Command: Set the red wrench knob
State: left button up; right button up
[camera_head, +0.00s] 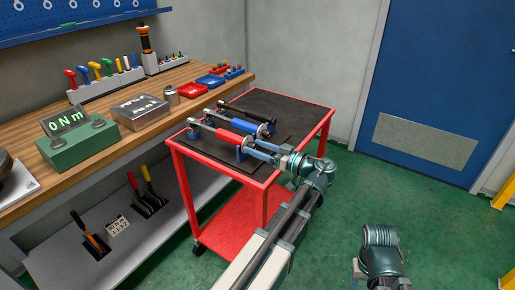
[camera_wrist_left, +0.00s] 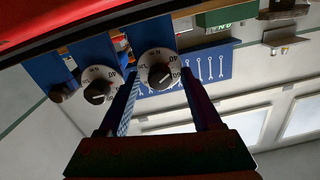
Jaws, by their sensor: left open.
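The red-handled wrench (camera_head: 229,137) lies in a blue vise on the cart, its knob end towards my left gripper. In the left wrist view its round dial knob (camera_wrist_left: 160,75), a white numbered ring with a dark centre, shows between my fingertips. My left gripper (camera_head: 258,149) is open at that end, one finger on each side of the knob; it also shows in the left wrist view (camera_wrist_left: 160,84). I cannot tell whether the fingers touch the knob. My right arm shows at the lower right; its fingers are not visible.
The blue wrench (camera_head: 244,126) and black wrench (camera_head: 242,113) lie close beside. A neighbouring knob (camera_wrist_left: 98,86) is left of my fingers in the wrist view. The red cart (camera_head: 318,129) stands by a wooden bench (camera_head: 185,118) with a green display box (camera_head: 78,144).

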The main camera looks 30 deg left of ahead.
pick_arm(q)
grip_shut()
